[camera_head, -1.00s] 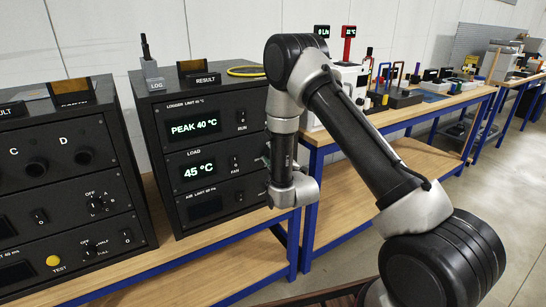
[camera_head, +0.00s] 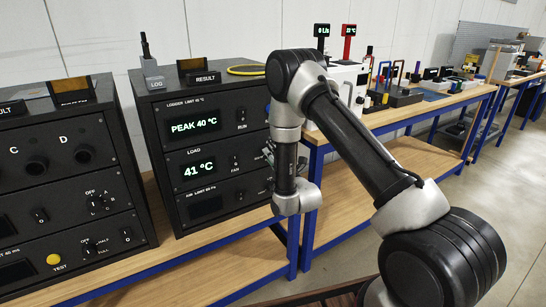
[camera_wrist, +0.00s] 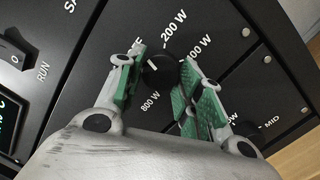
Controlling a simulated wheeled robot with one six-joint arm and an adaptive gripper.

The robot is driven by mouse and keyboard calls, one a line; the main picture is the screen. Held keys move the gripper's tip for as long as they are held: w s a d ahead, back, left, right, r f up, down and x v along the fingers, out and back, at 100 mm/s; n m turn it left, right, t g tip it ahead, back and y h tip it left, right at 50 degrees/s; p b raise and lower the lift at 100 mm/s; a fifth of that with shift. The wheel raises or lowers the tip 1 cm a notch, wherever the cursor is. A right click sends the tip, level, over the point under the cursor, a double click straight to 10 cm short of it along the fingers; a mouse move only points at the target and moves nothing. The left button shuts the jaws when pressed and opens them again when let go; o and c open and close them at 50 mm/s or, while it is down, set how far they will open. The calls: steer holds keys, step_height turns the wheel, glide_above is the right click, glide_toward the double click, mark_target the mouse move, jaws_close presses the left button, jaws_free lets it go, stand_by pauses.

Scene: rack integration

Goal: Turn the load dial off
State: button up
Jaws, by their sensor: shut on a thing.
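The load dial (camera_wrist: 157,72) is a dark knob on the black panel in the wrist view, ringed by labels reading 200 W, 800 W and a partly covered OFF. My gripper (camera_wrist: 160,78) has its green-padded fingers on either side of the dial and is shut on it. The fingers cover part of the dial and labels, so I cannot tell its setting surely. In the head view my arm hides the dial, and the gripper's fingers show only partly at the panel's right edge. The load display (camera_head: 198,170) reads 41 °C.
The logger display (camera_head: 194,125) above reads PEAK 40 °C. A RUN switch (camera_head: 242,115) and a FAN switch (camera_head: 235,162) are left of my arm. Another black rack unit (camera_head: 60,185) stands at left. Wooden benches with blue frames extend right, carrying other equipment.

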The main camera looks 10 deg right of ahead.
steer(key=shift+f+n, duration=0.15)
steer(key=shift+n, duration=1.05)
steer(key=shift+y, duration=0.4)
steer(key=o, duration=1)
steer(key=v, duration=0.7)
steer(key=shift+s, duration=0.25)
